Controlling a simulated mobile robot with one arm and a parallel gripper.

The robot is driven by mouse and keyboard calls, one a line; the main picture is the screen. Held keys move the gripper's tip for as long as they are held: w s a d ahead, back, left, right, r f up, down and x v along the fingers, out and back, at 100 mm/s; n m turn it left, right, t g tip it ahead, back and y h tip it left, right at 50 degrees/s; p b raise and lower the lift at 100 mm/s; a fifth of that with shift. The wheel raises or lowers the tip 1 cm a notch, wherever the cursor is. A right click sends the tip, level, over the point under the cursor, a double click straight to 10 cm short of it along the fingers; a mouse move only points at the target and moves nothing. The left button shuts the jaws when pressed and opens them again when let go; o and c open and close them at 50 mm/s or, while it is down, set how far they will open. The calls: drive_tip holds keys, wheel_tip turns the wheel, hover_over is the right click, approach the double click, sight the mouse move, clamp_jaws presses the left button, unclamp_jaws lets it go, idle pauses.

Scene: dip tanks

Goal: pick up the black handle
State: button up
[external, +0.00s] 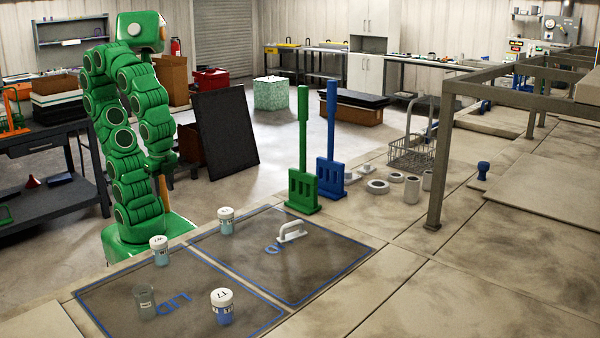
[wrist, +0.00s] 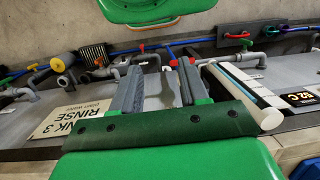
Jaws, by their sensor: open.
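I cannot make out a handle that is clearly black. In the external view my green arm folds downward beyond the near counter, left of the lids and well apart from that handle. The gripper's end is small and partly hidden there.
A green paddle (external: 303,150) and a blue paddle (external: 331,140) stand upright behind. A wire basket (external: 412,154) is farther right. Pipes and valves (wrist: 95,60) run past my gripper.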

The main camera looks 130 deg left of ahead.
wheel_tip(320, 180, up, 8)
drive_tip(key=d, duration=0.2)
drive_tip(key=w+a+r+m+y, duration=0.1)
drive_tip(key=w+a+m+y, duration=0.4)
drive_tip(key=w, duration=0.6)
drive_tip(key=w+a+m+y, duration=0.25)
drive_tip(key=w+a, duration=0.35)
drive_tip(key=w, duration=0.4)
drive_tip(key=w+m+t+y, duration=0.25)
drive_tip(key=w+m, duration=0.25)
drive_tip(key=w, duration=0.5)
drive_tip(key=m+t+y, duration=0.2)
drive_tip(key=m+t, duration=0.1)
drive_tip(key=m, duration=0.4)
approach(291, 224)
drive_tip(key=a, duration=0.2)
drive_tip(key=shift+s+a+f, duration=0.15)
drive_tip(key=shift+a+f, duration=0.1)
drive_tip(key=shift+f, duration=0.05)
drive_tip(key=shift+a+f, duration=0.1)
drive_tip(key=shift+f, duration=0.4)
drive_tip(key=shift+w+x, duration=0.1)
drive_tip(key=shift+x, duration=1.8)
drive_tip(key=shift+w+x, duration=0.15)
drive_tip(key=shift+x, duration=1.8)
drive_tip(key=shift+r, duration=0.1)
